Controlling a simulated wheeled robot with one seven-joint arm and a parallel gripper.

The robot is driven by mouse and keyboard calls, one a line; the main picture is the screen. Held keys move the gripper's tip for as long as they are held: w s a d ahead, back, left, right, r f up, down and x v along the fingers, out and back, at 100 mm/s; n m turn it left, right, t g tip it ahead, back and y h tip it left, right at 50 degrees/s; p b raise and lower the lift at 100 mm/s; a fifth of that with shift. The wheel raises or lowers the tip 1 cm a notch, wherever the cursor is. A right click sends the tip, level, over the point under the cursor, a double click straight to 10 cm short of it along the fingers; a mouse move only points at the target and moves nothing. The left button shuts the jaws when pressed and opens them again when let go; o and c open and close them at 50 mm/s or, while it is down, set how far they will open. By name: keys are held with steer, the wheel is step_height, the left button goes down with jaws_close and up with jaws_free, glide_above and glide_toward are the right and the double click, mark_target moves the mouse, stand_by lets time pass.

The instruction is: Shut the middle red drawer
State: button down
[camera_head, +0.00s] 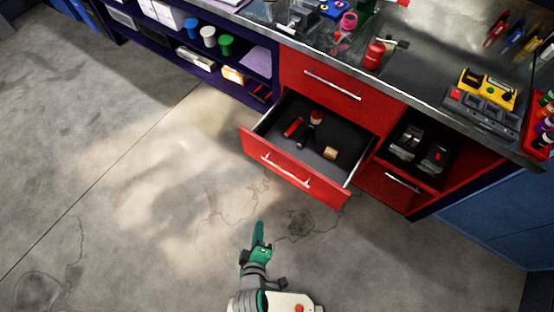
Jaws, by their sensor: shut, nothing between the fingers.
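The middle red drawer (295,180) is pulled out from the bench, below a shut red top drawer (328,88). Its front has a silver handle (286,170). Inside lie a red item, a dark-handled tool with a red end (308,131) and a small tan block (330,153). My gripper (259,228) is shut and empty. In the picture it sits below and left of the drawer front, apart from it, over the concrete floor.
Right of the drawer is an open compartment (424,150) holding dark tools, with another red drawer front (390,188) under it. The metal benchtop (412,72) carries tools and a red can. Purple shelves (185,42) stand at upper left. The floor (150,180) at left is clear.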

steer(key=w+a+f+n+h, duration=0.1)
steer(key=w+a+f+n, duration=0.15)
steer(key=w+n, duration=0.25)
steer(key=n+g+h, duration=0.1)
steer(key=n+h, duration=0.5)
steer(key=n, duration=0.5)
glide_toward(282, 155)
steer(key=x, duration=0.5)
steer(key=shift+s+f, duration=0.1)
steer(key=shift+f, duration=0.25)
steer(key=shift+w+d, duration=0.2)
steer(key=shift+w, duration=0.25)
